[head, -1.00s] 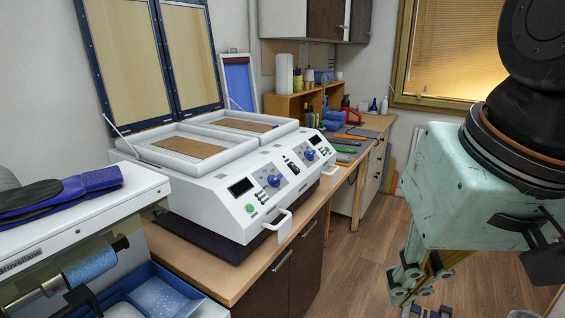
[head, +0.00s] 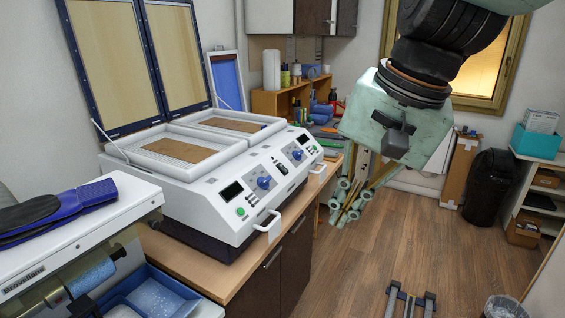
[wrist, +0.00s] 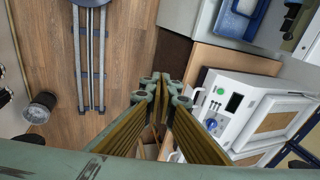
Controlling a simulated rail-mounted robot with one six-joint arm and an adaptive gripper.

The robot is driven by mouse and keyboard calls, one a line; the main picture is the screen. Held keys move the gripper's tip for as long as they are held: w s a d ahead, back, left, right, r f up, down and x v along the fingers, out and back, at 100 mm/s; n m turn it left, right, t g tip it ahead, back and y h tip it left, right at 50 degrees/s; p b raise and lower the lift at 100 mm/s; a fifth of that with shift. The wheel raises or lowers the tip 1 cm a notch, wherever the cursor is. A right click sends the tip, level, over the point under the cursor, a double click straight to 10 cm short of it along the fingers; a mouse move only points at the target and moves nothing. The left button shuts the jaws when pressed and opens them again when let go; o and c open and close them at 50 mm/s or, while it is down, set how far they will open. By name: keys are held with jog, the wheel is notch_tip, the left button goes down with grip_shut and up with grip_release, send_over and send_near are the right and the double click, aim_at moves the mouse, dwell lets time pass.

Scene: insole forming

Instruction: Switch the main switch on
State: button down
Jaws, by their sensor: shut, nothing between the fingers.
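The white double-bed forming machine (head: 175,188) stands on the wooden counter. A black switch (head: 282,168), apparently the main switch, sits mid-panel between two sets of controls, each with a blue knob and a dark display. I cannot tell its position. My gripper (head: 342,212) is shut and empty, pointing down to the right of the machine, apart from it. In the wrist view my fingers (wrist: 160,84) meet at the tips. The machine (wrist: 248,112) lies to their right there, with a green button and a blue knob showing; my fingers may hide the switch.
White handles (head: 267,227) project from the machine's front. The raised framed lids (head: 112,65) stand behind it. A grinder-like machine (head: 70,240) is at the left. A metal floor frame (head: 410,300) and a bin (head: 503,307) stand on the open floor.

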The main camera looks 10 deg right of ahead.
aim_at(287, 171)
jog(key=w+d+r+m+y+p, duration=0.1)
jog(key=w+m+p, duration=0.55)
jog(key=w, duration=0.85)
jog(key=w+d+r+m+y+p, duration=0.2)
jog(key=w+m+p, duration=0.45)
jog(key=w, duration=0.95)
jog(key=w+d+f+m+t+p, duration=0.1)
jog(key=w+d+f+m+p, duration=0.2)
jog(key=w, duration=0.6)
jog(key=f+m, duration=0.1)
jog(key=m, duration=0.1)
jog(key=shift+w+d+f+m+y, duration=0.2)
jog(key=shift+m+y, duration=0.1)
jog(key=shift+a+f, duration=0.1)
jog(key=shift+p+x, duration=0.3)
jog(key=shift+x, duration=6.6)
jog(key=shift+w, duration=0.15)
jog(key=shift+a+f+b, duration=0.1)
jog(key=shift+f+b, duration=0.25)
jog(key=shift+b, duration=0.85)
